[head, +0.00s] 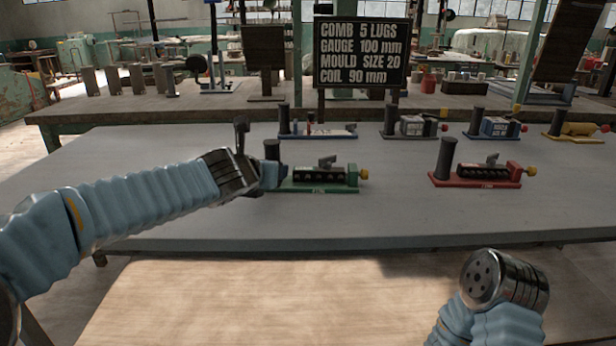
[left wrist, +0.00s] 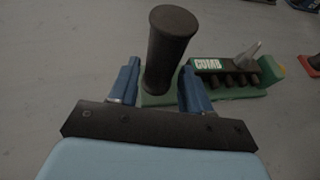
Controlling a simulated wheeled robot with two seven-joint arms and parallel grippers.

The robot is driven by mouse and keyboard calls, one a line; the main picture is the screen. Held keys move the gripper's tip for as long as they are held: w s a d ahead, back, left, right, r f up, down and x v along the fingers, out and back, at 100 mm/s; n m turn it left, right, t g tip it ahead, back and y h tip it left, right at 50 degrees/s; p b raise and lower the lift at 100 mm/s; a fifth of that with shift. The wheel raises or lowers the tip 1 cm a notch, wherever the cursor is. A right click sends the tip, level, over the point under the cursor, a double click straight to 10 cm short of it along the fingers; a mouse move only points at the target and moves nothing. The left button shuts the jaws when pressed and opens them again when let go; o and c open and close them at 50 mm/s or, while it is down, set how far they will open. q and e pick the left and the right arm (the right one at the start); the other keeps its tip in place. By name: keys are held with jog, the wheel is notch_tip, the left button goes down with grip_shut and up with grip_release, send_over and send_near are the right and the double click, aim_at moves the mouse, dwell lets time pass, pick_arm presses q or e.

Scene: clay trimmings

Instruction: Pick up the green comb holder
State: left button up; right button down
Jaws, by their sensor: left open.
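The green comb holder (head: 318,187) lies on the grey table, with a dark upright post (head: 272,150) at its left end and a yellow knob at its right end. My left gripper (head: 271,175) is open at the post end. In the left wrist view the dark post (left wrist: 166,50) stands between the two blue fingers of my left gripper (left wrist: 159,72), with a gap visible on each side. The holder's green base (left wrist: 235,93) extends to the right there, with a "COMB" label. My right arm shows at the lower right of the head view, but no fingers are visible.
A red holder (head: 476,181) stands to the right on the same table (head: 400,215). Several other holders, including a blue one (head: 318,133), stand in a back row. A dark sign (head: 361,52) rises behind. The table's front strip is clear.

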pick_arm(q)
jog(key=x, duration=0.3)
grip_shut()
jog(key=shift+r, duration=0.1)
